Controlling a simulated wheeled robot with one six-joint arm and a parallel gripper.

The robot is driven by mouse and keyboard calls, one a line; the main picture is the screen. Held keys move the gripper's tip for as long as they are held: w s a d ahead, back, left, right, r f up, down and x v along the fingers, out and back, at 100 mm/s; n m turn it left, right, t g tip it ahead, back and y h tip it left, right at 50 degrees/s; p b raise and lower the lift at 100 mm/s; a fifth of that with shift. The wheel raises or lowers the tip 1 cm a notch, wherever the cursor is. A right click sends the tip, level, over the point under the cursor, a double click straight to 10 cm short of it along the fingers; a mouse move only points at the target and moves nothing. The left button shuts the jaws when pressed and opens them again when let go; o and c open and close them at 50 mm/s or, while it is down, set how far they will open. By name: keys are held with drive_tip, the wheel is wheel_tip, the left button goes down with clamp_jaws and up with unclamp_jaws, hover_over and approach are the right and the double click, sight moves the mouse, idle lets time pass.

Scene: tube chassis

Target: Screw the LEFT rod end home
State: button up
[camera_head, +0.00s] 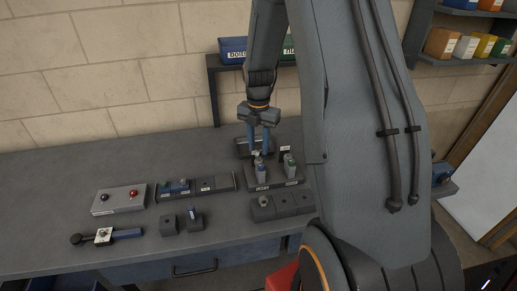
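My gripper (258,152) points down over the back right of the grey workbench (60,185). Its two blue fingers are apart, one on each side, just above a dark fixture (278,183) with a small white label. A small upright piece with a pale top (259,170) stands on the fixture's left, directly below the fingertips. I see no contact, but the view is too small to be sure. A second upright piece, greenish grey (290,168), stands to its right. Which piece is the left rod end cannot be told for certain, and its threads are too small to see.
A shelf with a blue bin (233,49) stands behind.

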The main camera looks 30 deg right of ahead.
drive_tip(key=shift+r, duration=0.6)
drive_tip(key=m, duration=5.4)
